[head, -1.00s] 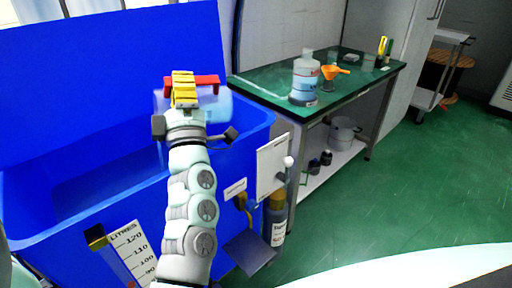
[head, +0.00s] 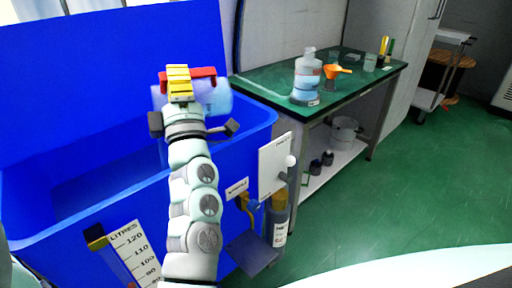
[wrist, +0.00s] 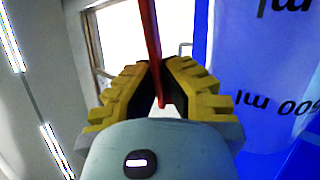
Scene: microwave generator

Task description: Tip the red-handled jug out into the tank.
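My gripper (head: 180,82) has yellow fingers and is shut on the red handle (head: 204,73) of the jug. The jug (head: 216,99) is translucent pale blue and is held over the right end of the blue tank (head: 262,122), partly hidden behind my gripper. It looks tilted, but I cannot tell how much liquid is in it. In the wrist view the red handle (wrist: 153,45) runs between the yellow fingers (wrist: 160,90), and the jug's wall with upside-down "ml" print (wrist: 255,70) fills the right side.
A green-topped bench (head: 345,97) stands right of the tank with a large bottle (head: 307,78) and an orange funnel (head: 337,71). A litre scale (head: 136,250) is on the tank's front. A blue lid (head: 110,60) stands raised behind. The green floor at right is clear.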

